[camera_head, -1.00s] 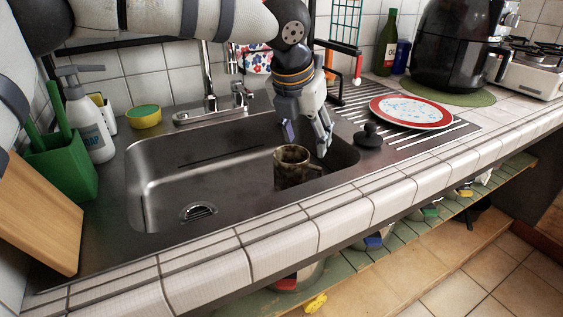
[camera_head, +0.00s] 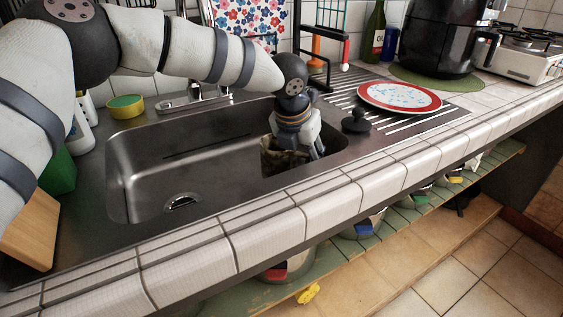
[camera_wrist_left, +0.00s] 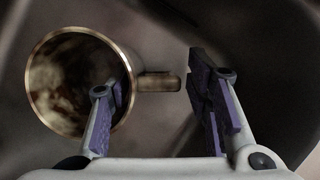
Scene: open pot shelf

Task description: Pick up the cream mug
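The mug (camera_head: 279,161) stands in the right part of the sink; it looks mottled brown with only pale cream patches. In the left wrist view the mug (camera_wrist_left: 62,85) is seen from above, its handle pointing right. My left gripper (camera_head: 304,144) is down in the sink at the mug and partly hides it. In the wrist view this gripper (camera_wrist_left: 157,85) is open, with the handle between its fingers. The left finger overlaps the mug's rim and opening; the right finger is beyond the handle's end. I cannot tell whether either touches. My right gripper is not in view.
The steel sink (camera_head: 140,160) has walls close around the gripper. A black knobbed lid or stopper (camera_head: 356,121) and a red-rimmed plate (camera_head: 400,97) lie on the drainboard at right.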

